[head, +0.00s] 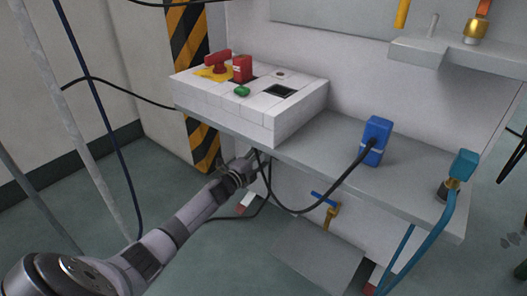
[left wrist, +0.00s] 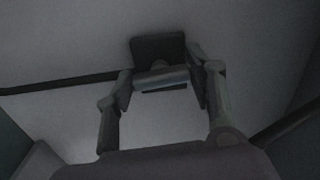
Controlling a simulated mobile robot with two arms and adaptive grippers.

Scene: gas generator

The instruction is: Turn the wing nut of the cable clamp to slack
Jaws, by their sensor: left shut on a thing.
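My left gripper (head: 249,168) reaches under the front edge of the grey shelf, below the white control box, where black cables hang. In the left wrist view, the two fingers of my left gripper (left wrist: 161,78) stand on either side of a pale grey cylindrical bar, the wing nut (left wrist: 162,77), and are shut on it. Behind it is a dark square block, the cable clamp (left wrist: 158,47), on a grey surface. A dark cable (left wrist: 60,84) runs left from there. The clamp and wing nut cannot be made out in the head view. My right gripper is not in view.
The white box (head: 225,115) with a red handle (head: 217,60) stands on the shelf (head: 330,170). A blue plug (head: 375,140) with a black cable stands further right. A blue-handled yellow valve (head: 328,208) is below the shelf. A striped post (head: 190,45) is behind my gripper.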

